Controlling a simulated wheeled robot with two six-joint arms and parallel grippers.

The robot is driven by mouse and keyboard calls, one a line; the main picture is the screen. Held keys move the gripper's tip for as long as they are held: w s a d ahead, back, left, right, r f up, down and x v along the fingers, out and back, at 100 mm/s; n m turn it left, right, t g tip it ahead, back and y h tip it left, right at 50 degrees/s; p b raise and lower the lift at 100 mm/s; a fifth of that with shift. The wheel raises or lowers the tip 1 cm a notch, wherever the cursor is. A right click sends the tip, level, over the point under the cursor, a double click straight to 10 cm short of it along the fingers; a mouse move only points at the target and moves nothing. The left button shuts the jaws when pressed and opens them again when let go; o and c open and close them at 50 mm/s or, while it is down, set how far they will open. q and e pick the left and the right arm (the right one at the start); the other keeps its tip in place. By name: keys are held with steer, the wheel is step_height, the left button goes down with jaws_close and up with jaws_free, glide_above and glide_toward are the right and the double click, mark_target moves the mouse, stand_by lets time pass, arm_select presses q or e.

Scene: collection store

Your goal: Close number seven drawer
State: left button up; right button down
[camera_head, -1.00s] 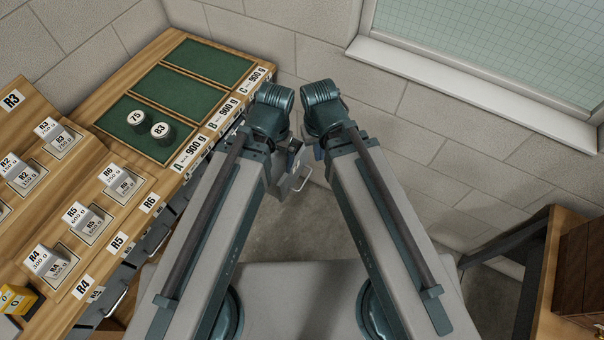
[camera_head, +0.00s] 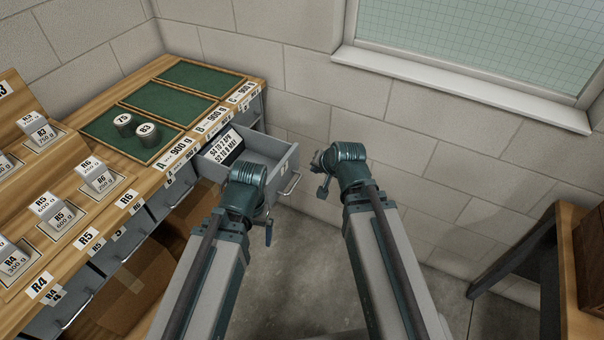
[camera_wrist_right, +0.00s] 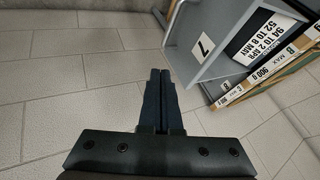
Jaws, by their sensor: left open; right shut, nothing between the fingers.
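The number seven drawer (camera_head: 287,168) stands pulled out from the right end of the wooden bench, below section B and C. In the right wrist view its grey front (camera_wrist_right: 194,62) bears a "7" label. A card with printed lines lies inside it. Its handle (camera_head: 291,184) sticks out from the front. My left gripper (camera_head: 268,232) is open, near the drawer's front side, partly hidden behind its wrist. My right gripper (camera_head: 322,186) is shut and empty, to the right of the drawer front and apart from it. Its closed fingers (camera_wrist_right: 160,98) show in the right wrist view.
The bench (camera_head: 150,185) carries green trays (camera_head: 200,78), two round weights marked 75 and 83 (camera_head: 146,133), and several labelled blocks. A cardboard box (camera_head: 140,283) sits beneath. Walls close off the back. A wooden table (camera_head: 570,250) stands at right. Floor between is clear.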

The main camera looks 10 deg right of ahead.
steer(key=b, duration=0.8)
glide_toward(293, 170)
step_height(293, 170, down, 5)
steer(key=d, duration=0.3)
arm_select(q)
step_height(293, 170, down, 8)
steer(key=shift+r+p, duration=0.15)
steer(key=shift+p, duration=0.25)
arm_select(e)
steer(key=shift+w+a+r, duration=0.2)
steer(key=shift+w+a, duration=0.6)
steer(key=shift+a, duration=0.15)
steer(key=shift+w+a+r, duration=0.25)
steer(key=shift+w+a, duration=0.5)
steer(key=shift+a, duration=0.15)
